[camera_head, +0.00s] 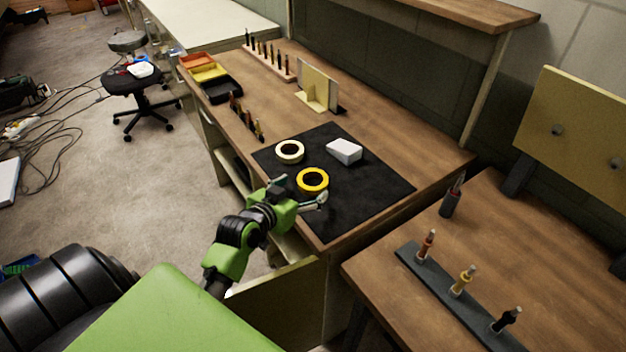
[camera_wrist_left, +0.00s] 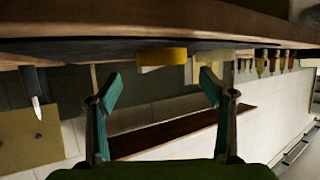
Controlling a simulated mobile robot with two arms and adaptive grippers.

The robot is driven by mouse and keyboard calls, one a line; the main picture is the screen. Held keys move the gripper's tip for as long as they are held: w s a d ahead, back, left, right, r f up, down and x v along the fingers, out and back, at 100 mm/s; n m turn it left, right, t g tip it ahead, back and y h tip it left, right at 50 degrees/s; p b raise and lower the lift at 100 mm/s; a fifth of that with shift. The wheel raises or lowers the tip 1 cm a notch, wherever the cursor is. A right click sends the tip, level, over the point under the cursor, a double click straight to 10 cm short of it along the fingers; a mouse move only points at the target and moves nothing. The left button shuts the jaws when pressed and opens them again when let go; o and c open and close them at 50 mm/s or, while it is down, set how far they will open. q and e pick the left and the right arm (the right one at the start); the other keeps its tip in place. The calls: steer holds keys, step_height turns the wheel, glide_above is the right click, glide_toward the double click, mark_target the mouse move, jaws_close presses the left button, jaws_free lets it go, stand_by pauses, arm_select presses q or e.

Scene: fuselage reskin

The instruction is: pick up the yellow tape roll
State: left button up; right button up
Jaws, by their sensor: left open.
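The yellow tape roll (camera_head: 325,182) lies flat on a black mat (camera_head: 372,190) near the table's front edge. In the wrist view, which looks upside down, the yellow roll (camera_wrist_left: 162,57) sits beyond and between my fingers. My left gripper (camera_head: 302,192) is at the near side of the roll, low over the mat's edge, with one finger on each side. Its fingers are open and empty in the wrist view (camera_wrist_left: 160,84). Whether a finger touches the roll cannot be told. My right gripper is not in view.
A white tape roll (camera_head: 280,152) and a white block (camera_head: 344,146) lie behind the yellow roll on the mat. Tool holders, coloured bins (camera_head: 207,72) and a bracket (camera_head: 318,86) stand farther back. A second table (camera_head: 400,285) with upright tools is at the right.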

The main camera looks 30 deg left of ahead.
mark_target(317, 176)
arm_select(q)
steer(key=shift+w+f, duration=0.25)
steer(key=shift+w, duration=0.4)
steer(key=shift+w+f, duration=0.15)
steer(key=shift+w, duration=0.15)
steer(key=shift+w+a, duration=0.15)
steer(key=shift+w, duration=0.3)
steer(key=p+x, duration=0.1)
steer(key=x, duration=0.2)
steer(key=shift+w+a, duration=0.15)
steer(key=shift+a, duration=0.05)
steer(key=shift+w+f, duration=0.3)
steer(key=shift+w, duration=0.15)
steer(key=shift+c, duration=1.2)
steer(key=c, duration=1)
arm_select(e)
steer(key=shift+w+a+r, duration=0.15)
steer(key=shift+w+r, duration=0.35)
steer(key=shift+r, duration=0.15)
